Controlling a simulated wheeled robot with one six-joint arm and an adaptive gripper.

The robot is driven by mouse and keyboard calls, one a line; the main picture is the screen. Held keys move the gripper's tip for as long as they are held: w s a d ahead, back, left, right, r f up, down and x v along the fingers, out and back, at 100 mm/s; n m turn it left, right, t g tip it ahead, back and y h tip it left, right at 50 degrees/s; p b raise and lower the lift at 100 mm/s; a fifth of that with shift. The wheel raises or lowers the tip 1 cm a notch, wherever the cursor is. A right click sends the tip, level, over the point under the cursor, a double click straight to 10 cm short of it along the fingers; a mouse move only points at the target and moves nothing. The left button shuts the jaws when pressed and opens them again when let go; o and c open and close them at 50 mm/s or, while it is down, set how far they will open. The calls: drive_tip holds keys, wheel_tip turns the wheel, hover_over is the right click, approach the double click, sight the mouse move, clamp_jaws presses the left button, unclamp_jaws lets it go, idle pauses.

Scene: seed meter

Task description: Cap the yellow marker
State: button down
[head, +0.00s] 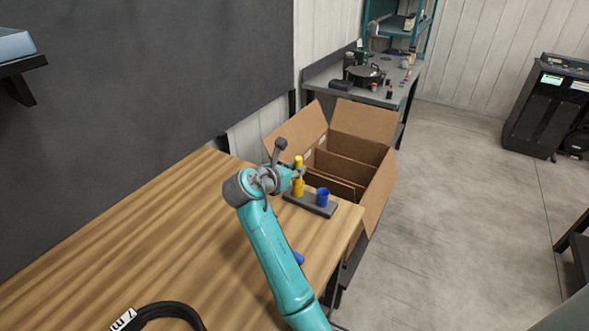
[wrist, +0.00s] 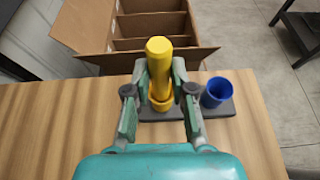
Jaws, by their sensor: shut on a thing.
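The yellow marker (wrist: 159,58) stands upright between the two fingers of my gripper (wrist: 161,84), which is shut on it. In the head view, the top of the yellow marker (head: 299,160) shows above my gripper (head: 298,173). Directly below is the yellow cap (wrist: 160,104), a wider round cup on the grey holder (wrist: 220,110). The marker's lower end lines up with the cap's opening. I cannot tell how deep it sits in it, as the fingers hide part of the marker.
A blue cup-shaped cap (head: 322,197) stands beside the yellow one on the holder. A blue object (head: 298,257) lies partly behind my arm. An open cardboard box (head: 350,147) is beyond the table edge. A black cable coil (head: 172,307) lies in front; the table's left side is clear.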

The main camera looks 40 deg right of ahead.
drive_tip(key=shift+s+f, duration=0.1)
drive_tip(key=shift+f, duration=0.75)
idle(0.7)
drive_tip(key=c, duration=0.9)
unclamp_jaws()
drive_tip(key=shift+r, duration=0.15)
